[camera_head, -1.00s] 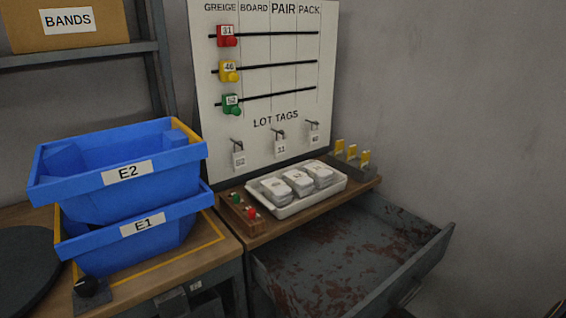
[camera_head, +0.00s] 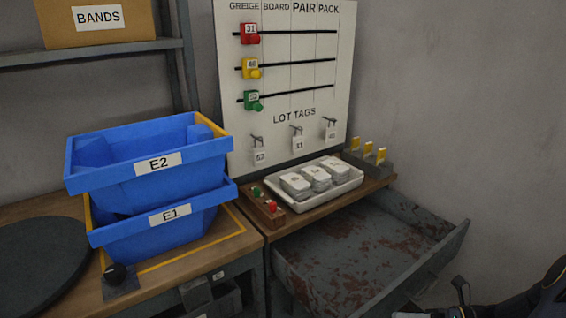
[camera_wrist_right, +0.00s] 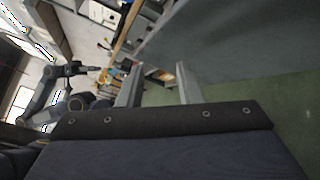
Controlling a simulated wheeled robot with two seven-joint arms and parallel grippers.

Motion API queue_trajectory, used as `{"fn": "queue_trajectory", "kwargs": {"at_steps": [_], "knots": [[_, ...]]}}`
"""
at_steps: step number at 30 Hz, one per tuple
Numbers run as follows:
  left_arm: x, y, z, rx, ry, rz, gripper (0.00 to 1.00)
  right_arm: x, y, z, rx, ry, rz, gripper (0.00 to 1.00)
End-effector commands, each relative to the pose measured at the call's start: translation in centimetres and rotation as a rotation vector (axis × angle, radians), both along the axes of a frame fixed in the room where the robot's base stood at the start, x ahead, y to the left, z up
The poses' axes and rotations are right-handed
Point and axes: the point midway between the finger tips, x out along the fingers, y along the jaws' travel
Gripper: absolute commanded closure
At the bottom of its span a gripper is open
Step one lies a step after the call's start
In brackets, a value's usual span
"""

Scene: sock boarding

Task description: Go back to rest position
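My right gripper (camera_wrist_right: 158,82) shows in the right wrist view. Its two fingers are apart with nothing between them, and floor and a grey surface lie behind. Part of my right arm (camera_head: 520,304) shows at the lower right of the head view, in front of the open drawer. My left gripper is outside the head view. A grey and dark arm (camera_wrist_right: 52,98), which looks like my left, shows small at the left of the right wrist view; its fingers are too small to read.
An open, rusty, empty drawer (camera_head: 360,250) sticks out under the bench. A white tray (camera_head: 345,190) of white packs stands above it. Blue bins E2 (camera_head: 205,160) and E1 (camera_head: 205,215) are stacked at left. A white board (camera_head: 290,80) stands behind.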

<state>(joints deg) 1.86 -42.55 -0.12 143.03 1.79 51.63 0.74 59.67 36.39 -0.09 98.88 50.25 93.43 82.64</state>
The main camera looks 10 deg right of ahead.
Motion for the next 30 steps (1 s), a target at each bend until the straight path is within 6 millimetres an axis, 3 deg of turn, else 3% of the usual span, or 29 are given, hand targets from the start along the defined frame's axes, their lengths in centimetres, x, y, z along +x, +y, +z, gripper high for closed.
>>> {"fn": "queue_trajectory", "kwargs": {"at_steps": [7,12,15,21,30], "knots": [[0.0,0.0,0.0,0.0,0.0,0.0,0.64,-1.2,7.3,5.8,-0.432,-0.372,0.338,0.68],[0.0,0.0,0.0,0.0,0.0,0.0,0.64,-4.9,12.5,9.0,-0.819,-0.83,0.699,0.68],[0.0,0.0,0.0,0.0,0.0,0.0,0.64,-7.2,14.4,9.9,-1.019,-1.121,0.912,0.68],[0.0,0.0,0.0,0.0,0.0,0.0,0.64,-10.1,16.0,10.6,-1.293,-1.574,1.231,0.68],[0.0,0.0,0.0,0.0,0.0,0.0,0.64,-12.2,16.8,10.8,-1.558,-2.042,1.551,0.68]]}}
